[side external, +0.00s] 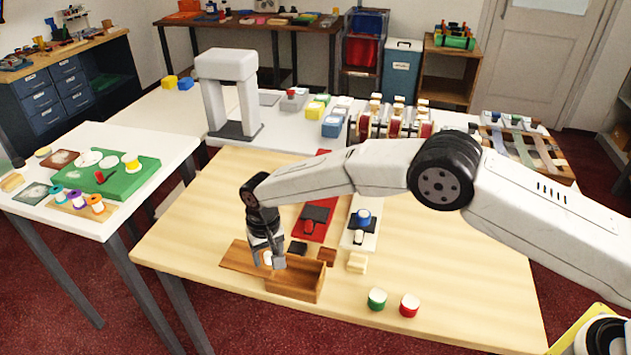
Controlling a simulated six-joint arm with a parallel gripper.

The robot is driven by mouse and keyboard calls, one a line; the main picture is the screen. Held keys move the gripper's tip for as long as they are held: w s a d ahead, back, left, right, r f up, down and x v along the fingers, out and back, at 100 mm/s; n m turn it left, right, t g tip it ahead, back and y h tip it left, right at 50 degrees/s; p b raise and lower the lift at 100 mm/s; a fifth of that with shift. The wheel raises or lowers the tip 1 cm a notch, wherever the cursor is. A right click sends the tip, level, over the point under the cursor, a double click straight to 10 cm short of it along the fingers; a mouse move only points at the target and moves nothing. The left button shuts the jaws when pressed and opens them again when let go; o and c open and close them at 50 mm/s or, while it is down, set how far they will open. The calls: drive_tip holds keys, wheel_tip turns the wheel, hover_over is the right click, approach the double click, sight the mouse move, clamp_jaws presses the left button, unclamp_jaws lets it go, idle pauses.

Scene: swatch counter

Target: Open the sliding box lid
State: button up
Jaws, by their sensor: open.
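A wooden box (296,293) stands near the front edge of the light wooden table. Its flat brown lid (238,258) sticks out past the box's left end. The right part of the box is uncovered and its inside shows. My gripper (272,264) is open, pointing down at the lid near the box's left end. A small white round piece shows between or beside the fingers. I cannot tell whether the fingers touch it or the lid.
A green spool (377,299) and a red spool (409,305) stand to the right. The table's left front area (190,245) is clear.

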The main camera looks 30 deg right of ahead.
drive_tip(key=shift+r, duration=3.9)
drive_tip(key=shift+d, duration=0.1)
drive_tip(key=shift+d+r, duration=0.15)
drive_tip(key=s+d+r+t, duration=0.1)
drive_tip(key=s+d+r, duration=0.25)
drive_tip(key=d, duration=0.55)
drive_tip(key=s+d+r, duration=0.3)
drive_tip(key=s+d, duration=0.1)
drive_tip(key=d, duration=0.4)
drive_tip(key=s+d, duration=0.6)
drive_tip(key=s, duration=0.3)
drive_tip(key=s+d+t, duration=0.1)
drive_tip(key=s+d, duration=0.5)
drive_tip(key=s, duration=0.3)
drive_tip(key=shift+t, duration=0.3)
